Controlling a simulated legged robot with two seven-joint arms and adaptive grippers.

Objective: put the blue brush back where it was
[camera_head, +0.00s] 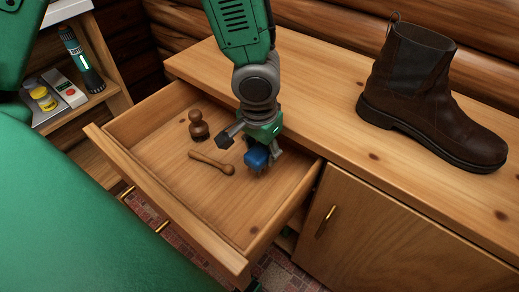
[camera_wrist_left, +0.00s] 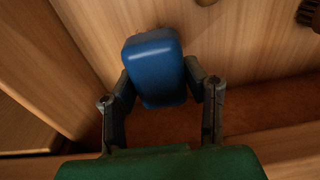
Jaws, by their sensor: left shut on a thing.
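The blue brush (camera_head: 256,158) is inside the open drawer (camera_head: 213,210), towards its right side. My left gripper (camera_head: 258,146) reaches down into the drawer and is shut on the brush. In the left wrist view, the blue back of the brush (camera_wrist_left: 155,68) sits between the two fingers (camera_wrist_left: 160,95). Its underside is mostly hidden, and I cannot tell whether it touches the drawer floor. My right gripper is not in view.
A wooden-knobbed brush (camera_head: 199,126) and a wooden handled tool (camera_head: 211,162) lie in the drawer, left of my gripper. A brown boot (camera_head: 430,95) stands on the cabinet top. A shelf at left holds a flashlight (camera_head: 80,58) and a yellow jar (camera_head: 43,98).

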